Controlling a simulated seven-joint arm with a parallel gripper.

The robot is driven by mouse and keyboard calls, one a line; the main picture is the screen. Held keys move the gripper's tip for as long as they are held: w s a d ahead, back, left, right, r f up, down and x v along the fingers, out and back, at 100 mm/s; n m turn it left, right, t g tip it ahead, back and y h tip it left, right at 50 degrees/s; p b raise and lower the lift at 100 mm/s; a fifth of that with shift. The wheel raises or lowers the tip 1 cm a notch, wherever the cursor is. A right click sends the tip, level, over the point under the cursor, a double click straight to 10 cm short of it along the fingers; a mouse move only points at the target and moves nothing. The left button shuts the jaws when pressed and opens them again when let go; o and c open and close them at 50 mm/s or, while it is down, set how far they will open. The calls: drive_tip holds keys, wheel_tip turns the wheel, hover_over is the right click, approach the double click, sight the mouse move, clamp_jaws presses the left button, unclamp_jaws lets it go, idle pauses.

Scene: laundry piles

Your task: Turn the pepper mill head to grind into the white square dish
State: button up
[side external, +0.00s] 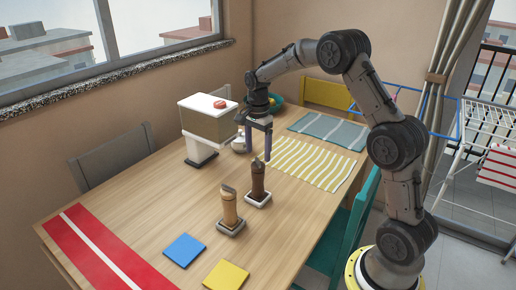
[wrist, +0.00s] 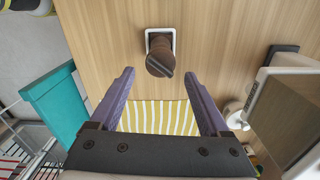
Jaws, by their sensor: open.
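A dark brown pepper mill (side external: 257,178) stands upright on a white-rimmed square dish (side external: 249,201) near the middle of the table. In the wrist view the mill (wrist: 160,62) is seen from above, with the white dish (wrist: 149,34) under it. My gripper (side external: 260,155) points down over the dark mill, open and empty. In the wrist view the mill's head lies between and just beyond the fingertips (wrist: 159,72). Contact with the mill cannot be told.
A boxy white-topped appliance (side external: 208,123) stands behind the mills, with a small white pot (side external: 238,145) beside it. A yellow-striped mat (side external: 318,165) and a blue-grey towel (side external: 330,129) lie right. Blue (side external: 184,250) and yellow (side external: 226,276) squares and a red runner (side external: 85,238) lie in front.

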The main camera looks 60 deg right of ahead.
sight(258, 161)
drive_tip(key=shift+n, duration=0.7)
drive_tip(key=shift+f, duration=3.25)
drive_tip(key=c, duration=0.8)
drive_tip(key=m, duration=0.3)
drive_tip(key=shift+m, duration=0.3)
drive_tip(key=shift+c, duration=0.2)
drive_tip(key=m, duration=0.4)
drive_tip(key=o, duration=0.8)
